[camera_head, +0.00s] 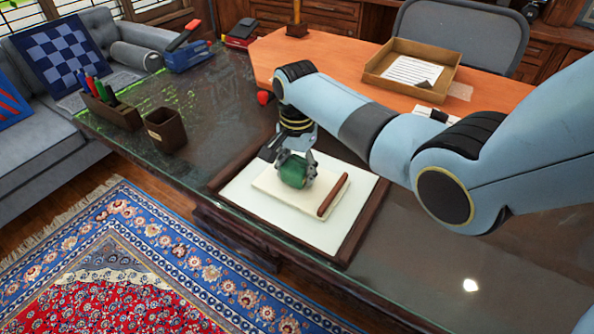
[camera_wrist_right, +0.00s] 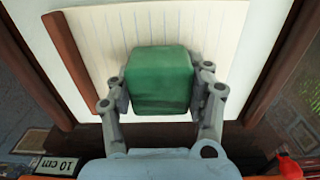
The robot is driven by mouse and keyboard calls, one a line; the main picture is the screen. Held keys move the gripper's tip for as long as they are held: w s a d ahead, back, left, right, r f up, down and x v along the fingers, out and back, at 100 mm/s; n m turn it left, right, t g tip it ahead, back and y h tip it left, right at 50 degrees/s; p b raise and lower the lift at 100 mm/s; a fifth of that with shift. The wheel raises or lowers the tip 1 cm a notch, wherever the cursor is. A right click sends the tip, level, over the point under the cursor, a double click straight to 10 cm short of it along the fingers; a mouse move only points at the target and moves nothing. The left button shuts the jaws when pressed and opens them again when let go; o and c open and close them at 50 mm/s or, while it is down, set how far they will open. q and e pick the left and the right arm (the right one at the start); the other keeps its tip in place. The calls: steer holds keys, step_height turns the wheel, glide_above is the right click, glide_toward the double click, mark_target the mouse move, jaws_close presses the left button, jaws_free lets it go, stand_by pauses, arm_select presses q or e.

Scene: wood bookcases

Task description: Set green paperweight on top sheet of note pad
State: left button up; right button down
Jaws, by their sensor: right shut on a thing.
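The green paperweight (camera_head: 294,170) is between the fingers of my right gripper (camera_head: 296,168), which is shut on it. In the right wrist view the paperweight (camera_wrist_right: 161,80) is a green block with my right gripper's fingers (camera_wrist_right: 162,90) on both its sides. It is over the lined top sheet of the note pad (camera_wrist_right: 100,45); I cannot tell whether it touches the sheet. In the head view the note pad (camera_head: 275,194) lies on a white blotter with a dark wood frame (camera_head: 335,228). My left gripper is not in view.
A pen holder (camera_head: 112,110), a brown cup (camera_head: 166,130), a small red object (camera_head: 263,98) and a paper tray (camera_head: 385,85) stand farther off.

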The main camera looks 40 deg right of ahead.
mark_target(297, 163)
steer(key=shift+f, duration=0.1)
steer(key=c, duration=0.5)
jaws_free()
step_height(297, 163, up, 12)
steer(key=shift+r+p, duration=0.1)
steer(key=shift+p, duration=0.6)
